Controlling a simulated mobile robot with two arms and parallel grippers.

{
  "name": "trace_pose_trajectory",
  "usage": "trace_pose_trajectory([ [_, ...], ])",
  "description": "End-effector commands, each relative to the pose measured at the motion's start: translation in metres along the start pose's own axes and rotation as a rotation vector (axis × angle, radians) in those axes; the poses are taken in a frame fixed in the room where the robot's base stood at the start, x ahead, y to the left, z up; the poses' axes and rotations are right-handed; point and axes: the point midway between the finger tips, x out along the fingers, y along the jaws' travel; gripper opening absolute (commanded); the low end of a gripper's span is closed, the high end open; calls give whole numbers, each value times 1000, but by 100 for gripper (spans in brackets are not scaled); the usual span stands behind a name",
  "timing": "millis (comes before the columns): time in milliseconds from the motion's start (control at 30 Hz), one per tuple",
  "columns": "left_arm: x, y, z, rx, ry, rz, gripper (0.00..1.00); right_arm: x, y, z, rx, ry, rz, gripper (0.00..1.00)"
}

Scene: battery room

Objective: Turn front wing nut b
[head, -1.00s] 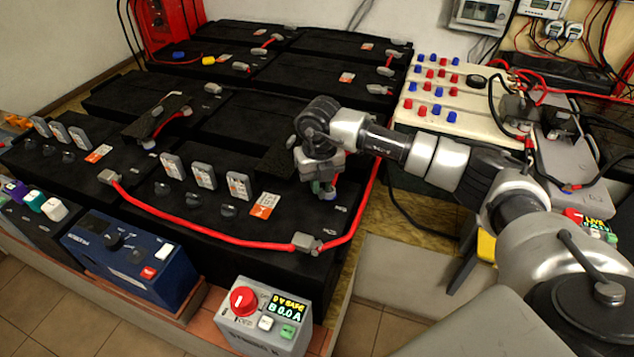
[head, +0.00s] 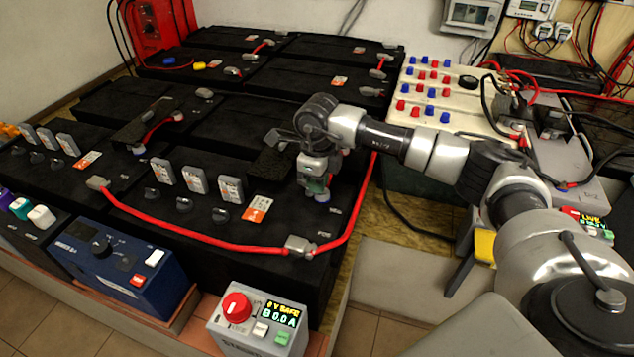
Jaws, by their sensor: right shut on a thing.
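The front battery (head: 150,222) is a large black block. My right gripper (head: 321,193) points down at its top near the right end. Its jaws are shut on a small part, which I take to be front wing nut b. The jaws hide most of it, so its shape and angle cannot be told. A small pale blue piece shows at the jaw tips. My left gripper is not in view.
A red cable (head: 200,241) runs along the front battery to a grey clamp (head: 300,246) close to my right gripper. Upright grey tags (head: 195,180) and black knobs stand to the left. A grey meter box (head: 255,320) stands in front.

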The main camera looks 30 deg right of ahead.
Motion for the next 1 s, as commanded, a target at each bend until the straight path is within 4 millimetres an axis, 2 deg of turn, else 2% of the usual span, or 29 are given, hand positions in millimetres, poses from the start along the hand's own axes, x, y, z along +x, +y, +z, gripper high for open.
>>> trace_pose_trajectory([
  [233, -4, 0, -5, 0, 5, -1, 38, 0, -2, 0, -68, -1, -2, 0],
  [733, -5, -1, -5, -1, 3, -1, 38, -1, -2, 0, -83, -1, -2, 0],
  [767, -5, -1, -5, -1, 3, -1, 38, -1, -2, 0, -83, -2, -2, 17],
  [900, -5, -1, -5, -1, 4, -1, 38, -1, -2, 0, -82, -1, -2, 38],
  [1000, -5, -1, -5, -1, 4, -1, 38, 0, -2, 0, -82, -1, -1, 38],
])
